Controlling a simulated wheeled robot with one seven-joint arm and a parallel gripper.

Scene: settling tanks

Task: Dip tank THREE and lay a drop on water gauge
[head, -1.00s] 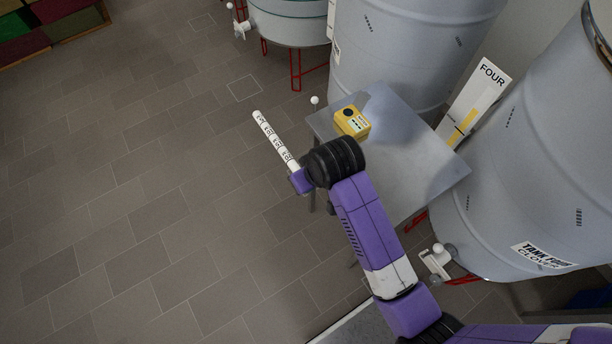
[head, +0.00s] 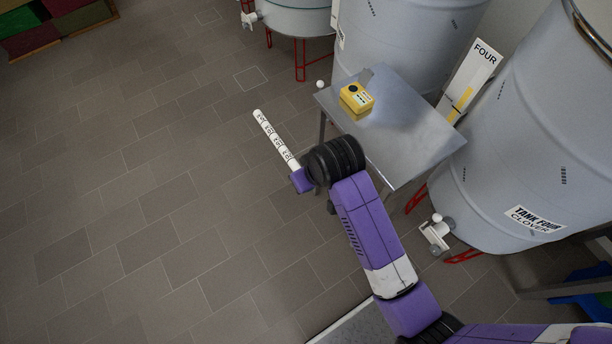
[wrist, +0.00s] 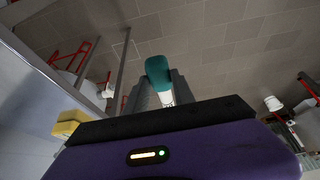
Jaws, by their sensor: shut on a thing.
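My gripper (head: 300,180) is shut on a white stick (head: 272,138) with dark markings along it. The stick points up and left over the open floor, clear of the table and tanks. In the wrist view the stick's teal end (wrist: 157,72) shows between my grey fingers (wrist: 163,95). A yellow box with a round black spot, seemingly the water gauge (head: 356,98), sits on the steel table (head: 405,125). Part of it shows in the wrist view (wrist: 70,122). A large grey tank (head: 405,40) stands behind the table; its name is not readable, so I cannot tell which is tank THREE.
Tank FOUR (head: 520,150), labelled CLOVER, stands right of the table with a white valve (head: 436,232) low down. A FOUR board (head: 468,80) stands between the tanks. A smaller tank (head: 290,22) on red legs is at the top. The tiled floor at left is clear.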

